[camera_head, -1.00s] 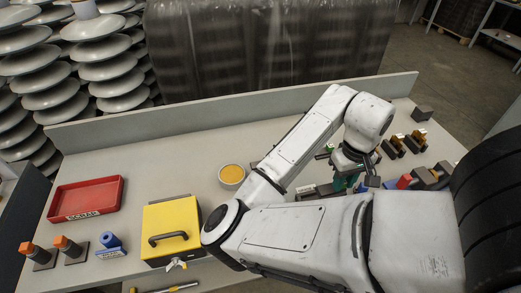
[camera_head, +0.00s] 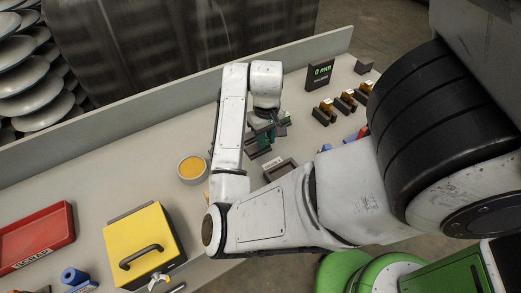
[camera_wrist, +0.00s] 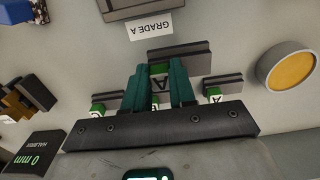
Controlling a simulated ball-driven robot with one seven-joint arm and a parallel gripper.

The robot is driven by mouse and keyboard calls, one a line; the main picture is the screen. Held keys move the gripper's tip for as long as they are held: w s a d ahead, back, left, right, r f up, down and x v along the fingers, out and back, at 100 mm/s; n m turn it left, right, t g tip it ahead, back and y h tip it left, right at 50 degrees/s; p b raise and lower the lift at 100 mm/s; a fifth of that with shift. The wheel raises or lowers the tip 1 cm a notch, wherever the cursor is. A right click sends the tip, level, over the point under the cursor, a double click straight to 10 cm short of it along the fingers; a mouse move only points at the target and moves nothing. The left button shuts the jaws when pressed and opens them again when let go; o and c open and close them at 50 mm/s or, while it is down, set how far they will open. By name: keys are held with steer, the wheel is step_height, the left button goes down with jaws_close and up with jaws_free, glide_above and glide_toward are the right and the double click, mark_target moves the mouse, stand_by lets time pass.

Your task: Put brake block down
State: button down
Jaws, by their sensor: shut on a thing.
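My gripper (camera_wrist: 160,70) has teal fingers and is shut on a dark brake block (camera_wrist: 192,50) with a green face, just above or on the table; I cannot tell if it touches. Two similar dark blocks with green, lettered faces are beside the fingers: one on the right (camera_wrist: 222,84) and one on the left (camera_wrist: 97,110). In the head view my gripper (camera_head: 264,134) is over the table below the wrist, partly hidden by the arm, with dark blocks under it.
A bowl of yellow stuff (camera_head: 192,169) stands left of the gripper. A 0 mm display (camera_head: 320,74) and several orange-brown and dark pieces (camera_head: 335,108) are at the right. A yellow box (camera_head: 140,243) and red scrap tray (camera_head: 38,238) are at the left. The back left table is clear.

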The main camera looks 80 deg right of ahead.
steer(key=shift+w+d+f, duration=0.2)
steer(key=shift+w+f, duration=0.15)
steer(key=shift+f, duration=0.15)
steer(key=shift+w+d+f, duration=0.2)
steer(key=shift+w+f, duration=0.15)
steer(key=shift+f, duration=0.1)
steer(key=shift+w+f+p, duration=0.1)
steer(key=shift+f+p, duration=0.2)
steer(key=shift+f, duration=1.35)
steer(key=shift+f, duration=0.15)
steer(key=c, duration=0.9)
jaws_free()
